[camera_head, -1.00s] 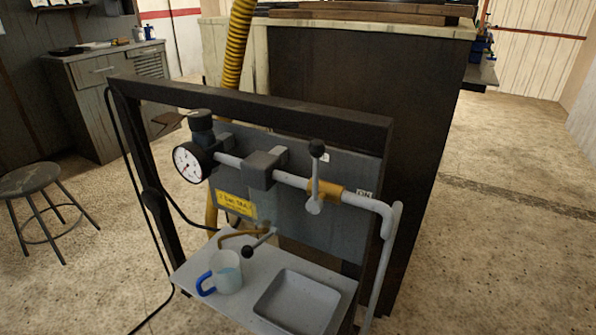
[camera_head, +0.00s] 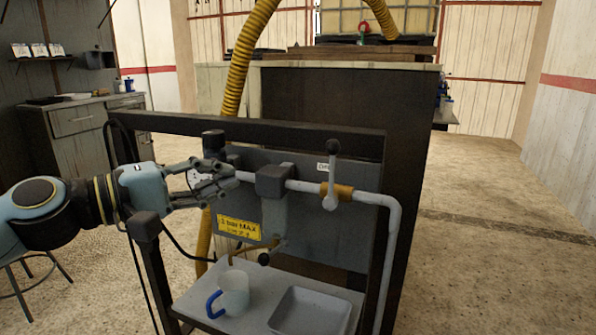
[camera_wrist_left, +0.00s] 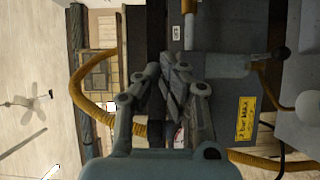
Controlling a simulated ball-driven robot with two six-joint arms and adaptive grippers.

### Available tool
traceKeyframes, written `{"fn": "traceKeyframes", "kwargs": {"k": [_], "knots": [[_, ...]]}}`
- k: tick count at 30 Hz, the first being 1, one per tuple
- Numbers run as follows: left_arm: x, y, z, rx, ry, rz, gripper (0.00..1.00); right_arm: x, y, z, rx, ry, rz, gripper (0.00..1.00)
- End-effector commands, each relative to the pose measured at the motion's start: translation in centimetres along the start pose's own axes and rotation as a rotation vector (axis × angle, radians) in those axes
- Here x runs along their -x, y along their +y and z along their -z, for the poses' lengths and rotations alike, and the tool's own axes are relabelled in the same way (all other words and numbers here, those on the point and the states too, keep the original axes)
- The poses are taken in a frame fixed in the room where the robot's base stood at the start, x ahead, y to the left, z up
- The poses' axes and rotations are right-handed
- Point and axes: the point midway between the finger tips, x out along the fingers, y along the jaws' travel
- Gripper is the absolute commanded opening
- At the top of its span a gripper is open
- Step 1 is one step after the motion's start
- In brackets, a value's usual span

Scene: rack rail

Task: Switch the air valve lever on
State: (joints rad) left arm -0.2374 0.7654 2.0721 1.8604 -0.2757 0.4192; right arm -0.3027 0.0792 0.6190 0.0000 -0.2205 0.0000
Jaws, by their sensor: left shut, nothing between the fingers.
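The air valve lever (camera_head: 331,175) is grey with a black knob and stands upright across the brass valve body (camera_head: 343,192) on the grey pipe. A small white label (camera_head: 322,167) sits beside its upper part, partly hidden. My left gripper (camera_head: 228,175) is shut and empty, in front of the pressure gauge, which it mostly covers. It is well left of the lever, apart from it. In the left wrist view the shut fingers (camera_wrist_left: 172,75) point towards the panel, with the white label (camera_wrist_left: 176,32) beyond them. My right gripper is out of view.
A dark frame (camera_head: 260,130) surrounds the panel. A grey block (camera_head: 272,180) on the pipe stands between gripper and lever. Below are a second black-knobbed lever (camera_head: 265,258), a mug with a blue handle (camera_head: 232,290) and a tray (camera_head: 310,312). Room in front of the valve looks clear.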

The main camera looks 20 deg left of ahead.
Motion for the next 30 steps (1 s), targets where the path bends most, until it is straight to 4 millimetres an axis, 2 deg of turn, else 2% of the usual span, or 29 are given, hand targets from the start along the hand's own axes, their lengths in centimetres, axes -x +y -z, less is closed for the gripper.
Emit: {"fn": "traceKeyframes", "kwargs": {"k": [4, 17, 23, 30], "knots": [[-0.1, 1.5, -1.1, 0.032, -0.034, -0.028, 0.00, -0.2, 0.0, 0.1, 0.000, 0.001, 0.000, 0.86], [-0.5, 1.8, -1.1, 0.032, -0.032, -0.034, 0.00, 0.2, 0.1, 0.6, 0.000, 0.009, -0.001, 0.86], [-2.5, 2.1, -1.1, 0.035, -0.030, -0.038, 0.00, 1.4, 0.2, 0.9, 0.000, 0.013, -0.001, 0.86], [-7.3, 2.3, -1.3, 0.036, -0.032, -0.038, 0.00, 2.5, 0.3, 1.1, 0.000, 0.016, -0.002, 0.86]]}}
